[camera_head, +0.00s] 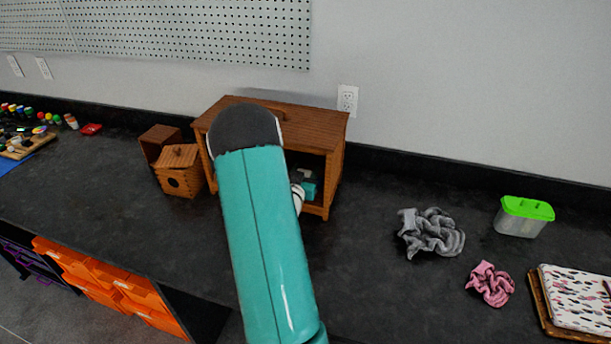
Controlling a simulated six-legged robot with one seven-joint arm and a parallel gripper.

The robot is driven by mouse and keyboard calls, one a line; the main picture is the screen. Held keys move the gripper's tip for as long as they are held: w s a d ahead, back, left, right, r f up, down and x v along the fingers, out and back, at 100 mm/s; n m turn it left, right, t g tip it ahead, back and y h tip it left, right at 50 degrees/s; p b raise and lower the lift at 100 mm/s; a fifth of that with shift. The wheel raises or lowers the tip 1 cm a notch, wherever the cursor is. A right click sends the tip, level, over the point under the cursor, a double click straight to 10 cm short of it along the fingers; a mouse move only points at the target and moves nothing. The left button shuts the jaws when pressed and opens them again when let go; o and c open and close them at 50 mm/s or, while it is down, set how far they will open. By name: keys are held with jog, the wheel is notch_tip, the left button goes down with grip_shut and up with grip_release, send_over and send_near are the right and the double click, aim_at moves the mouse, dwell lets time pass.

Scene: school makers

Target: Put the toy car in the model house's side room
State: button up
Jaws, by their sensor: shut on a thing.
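The model house (318,122) is a brown wooden box with a flat top and an open front, standing on the dark counter against the back wall. My teal arm crosses in front of it and hides its left and middle parts. A teal and white part of my gripper (308,183) shows inside the right part of the open front. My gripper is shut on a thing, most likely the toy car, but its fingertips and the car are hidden. I cannot tell how the car sits relative to the floor or walls of the room.
A small wooden birdhouse (180,170) and a wooden box (158,140) stand just left of the house. To the right lie a grey scrunchie (430,232), a pink scrunchie (490,284), a green-lidded container (523,217) and a patterned notebook (575,300).

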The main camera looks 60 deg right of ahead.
jog(key=shift+f, duration=0.85)
jog(key=shift+f, duration=0.1)
jog(key=o, duration=1)
jog(key=shift+f, duration=0.1)
